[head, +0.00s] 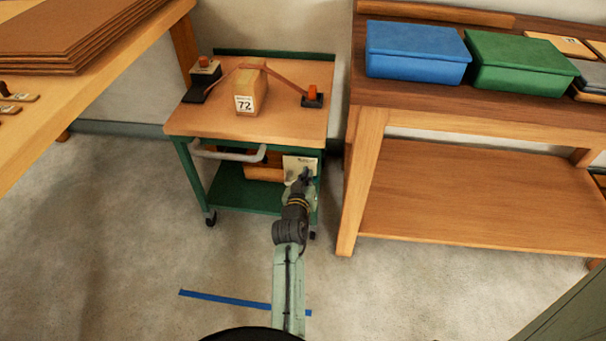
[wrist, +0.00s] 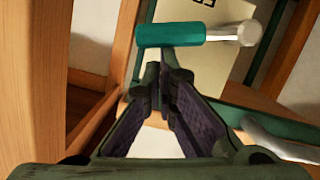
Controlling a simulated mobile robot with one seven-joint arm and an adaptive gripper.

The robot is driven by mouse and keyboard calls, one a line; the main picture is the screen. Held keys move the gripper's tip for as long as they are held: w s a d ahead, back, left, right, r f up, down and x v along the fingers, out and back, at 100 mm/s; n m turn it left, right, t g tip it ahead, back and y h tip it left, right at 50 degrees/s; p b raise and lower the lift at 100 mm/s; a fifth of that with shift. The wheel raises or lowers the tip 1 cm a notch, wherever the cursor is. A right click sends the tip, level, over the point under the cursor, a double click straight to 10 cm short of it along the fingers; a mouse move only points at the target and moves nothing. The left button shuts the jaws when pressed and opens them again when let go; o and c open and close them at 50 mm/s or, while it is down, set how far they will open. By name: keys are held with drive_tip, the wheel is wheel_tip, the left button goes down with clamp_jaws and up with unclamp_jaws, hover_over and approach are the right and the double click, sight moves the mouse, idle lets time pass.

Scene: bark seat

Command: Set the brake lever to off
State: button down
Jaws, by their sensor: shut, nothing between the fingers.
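The brake lever (wrist: 170,35) shows in the wrist view as a teal grip on a pale metal shaft with a round end at the right. It lies across the picture in front of a cream plate (wrist: 218,62) with dark lettering only partly in view. In the head view the plate (head: 292,163) is on the front right of the green cart; the lever is too small and covered to make out there. My gripper (wrist: 162,72) is shut and empty, its tips close to the teal grip; I cannot tell whether they touch. It also shows in the head view (head: 304,178).
The cart (head: 200,122) has a grey push bar (head: 225,154) left of the plate and a strapped box (head: 252,88) on top. A wooden bench (head: 345,195) stands close at the right, another table (head: 95,92) at the left. Blue tape (head: 225,298) marks the open floor.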

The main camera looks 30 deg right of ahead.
drive_tip(key=shift+s+d+f, duration=0.15)
drive_tip(key=shift+d+f, duration=0.05)
drive_tip(key=shift+f, duration=0.15)
idle(0.5)
